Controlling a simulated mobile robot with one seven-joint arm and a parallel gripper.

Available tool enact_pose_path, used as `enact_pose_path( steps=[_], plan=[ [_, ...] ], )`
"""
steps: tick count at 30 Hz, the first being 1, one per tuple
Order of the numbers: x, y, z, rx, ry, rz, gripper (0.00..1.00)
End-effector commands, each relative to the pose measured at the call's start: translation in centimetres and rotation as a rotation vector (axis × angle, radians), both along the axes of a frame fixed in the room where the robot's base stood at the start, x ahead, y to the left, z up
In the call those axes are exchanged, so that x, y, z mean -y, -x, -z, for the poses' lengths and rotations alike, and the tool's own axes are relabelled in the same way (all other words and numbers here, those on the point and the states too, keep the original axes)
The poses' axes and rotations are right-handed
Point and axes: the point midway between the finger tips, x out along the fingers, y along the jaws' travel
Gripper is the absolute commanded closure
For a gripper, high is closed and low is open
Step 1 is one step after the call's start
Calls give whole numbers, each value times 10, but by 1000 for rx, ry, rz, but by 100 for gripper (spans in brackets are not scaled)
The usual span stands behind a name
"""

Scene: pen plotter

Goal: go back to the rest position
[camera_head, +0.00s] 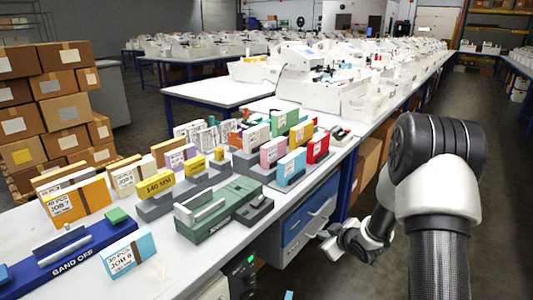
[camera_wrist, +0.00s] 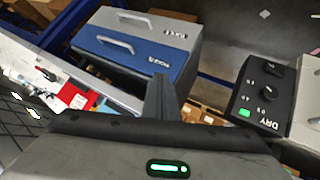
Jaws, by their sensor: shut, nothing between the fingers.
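My gripper (camera_wrist: 163,88) shows in the wrist view as dark fingers standing close together, shut and empty. In the head view, my arm reaches down on the right side and my gripper (camera_head: 328,236) hangs beside the table's front side, below the tabletop, near the drawers. Its fingertips are too small to make out there. The blue drawer front (camera_head: 296,224) has a pale handle. In the wrist view, the blue drawer (camera_wrist: 135,52) and the grey drawer (camera_wrist: 160,30) lie beyond my fingers; I cannot tell whether the fingers touch anything.
The white table (camera_head: 165,215) carries several coloured boxes and card holders, including a green holder (camera_head: 215,212). A black control box marked DRY (camera_wrist: 266,92) with a green light is right of my fingers. Stacked cartons (camera_head: 60,100) stand at left. Open floor (camera_head: 480,150) lies at right.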

Motion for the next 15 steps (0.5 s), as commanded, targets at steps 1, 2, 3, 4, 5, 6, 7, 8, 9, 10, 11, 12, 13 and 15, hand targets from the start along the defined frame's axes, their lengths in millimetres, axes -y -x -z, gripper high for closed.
enact_pose_path(
  steps=[1, 2, 3, 4, 5, 6, 7, 8, 9, 10, 11, 12, 13, 15],
  plan=[
    [6, 1, -37, -4, 30, 48, 100],
    [10, 4, -53, -15, 44, 80, 100],
    [15, 10, -75, -29, 59, 124, 100],
    [19, 15, -92, -39, 66, 157, 100],
    [21, 22, -107, -51, 70, 190, 100],
    [24, 33, -128, -64, 75, 233, 100],
    [26, 42, -142, -77, 76, 266, 100],
    [26, 53, -156, -89, 75, 297, 100],
    [27, 68, -173, -105, 69, 338, 100],
    [27, 80, -186, -118, 62, 369, 100],
    [26, 93, -198, -130, 55, 397, 100],
    [25, 111, -212, -149, 42, 433, 100],
    [23, 126, -221, -164, 29, 461, 100],
    [17, 162, -241, -201, -6, 515, 100]
  ],
)
